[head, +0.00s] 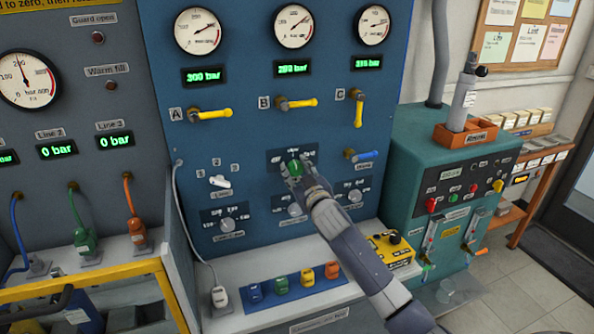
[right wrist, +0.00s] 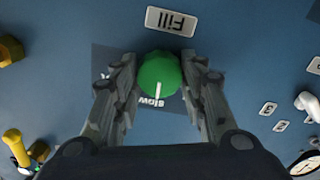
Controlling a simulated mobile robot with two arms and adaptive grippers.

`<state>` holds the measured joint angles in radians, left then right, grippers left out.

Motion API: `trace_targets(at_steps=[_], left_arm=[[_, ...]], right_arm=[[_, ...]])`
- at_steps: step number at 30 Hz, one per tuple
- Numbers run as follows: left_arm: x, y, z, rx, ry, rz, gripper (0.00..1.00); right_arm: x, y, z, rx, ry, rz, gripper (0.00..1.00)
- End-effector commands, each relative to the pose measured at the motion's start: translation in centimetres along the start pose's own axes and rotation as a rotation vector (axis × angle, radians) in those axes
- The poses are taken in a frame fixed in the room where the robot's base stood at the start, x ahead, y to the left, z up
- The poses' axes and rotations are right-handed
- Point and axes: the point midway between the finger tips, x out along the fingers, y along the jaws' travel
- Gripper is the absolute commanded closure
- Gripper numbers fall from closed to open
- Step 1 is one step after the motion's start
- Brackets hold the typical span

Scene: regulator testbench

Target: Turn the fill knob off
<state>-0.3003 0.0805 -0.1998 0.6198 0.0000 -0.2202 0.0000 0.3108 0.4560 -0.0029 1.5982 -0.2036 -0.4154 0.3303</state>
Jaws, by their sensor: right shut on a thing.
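The fill knob (head: 296,168) is a green round knob on the blue panel, partly covered by my right gripper in the head view. In the right wrist view the green knob (right wrist: 158,72) sits between the fingers, and its white pointer line points down at the word "slow". That view shows the panel upside down, with the "Fill" label (right wrist: 171,21) above the knob. My right gripper (head: 294,172) is shut on the knob, one finger on each side. Other words around the knob are hidden by the fingers. My left gripper is not in view.
Yellow valve handles A (head: 212,114), B (head: 298,103) and C (head: 357,108) and a blue handle (head: 362,156) are above the knob. Grey knobs (head: 295,209) sit just below. A white switch (head: 220,182) is to the left. A yellow box (head: 391,249) stands on the ledge.

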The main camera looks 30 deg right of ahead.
Motion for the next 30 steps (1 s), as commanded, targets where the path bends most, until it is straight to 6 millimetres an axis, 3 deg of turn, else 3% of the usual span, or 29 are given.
trace_targets(at_steps=[30], left_arm=[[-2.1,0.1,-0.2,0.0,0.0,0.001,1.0]], right_arm=[[0.0,-0.2,0.0,-0.845,0.001,-0.001,0.85]])
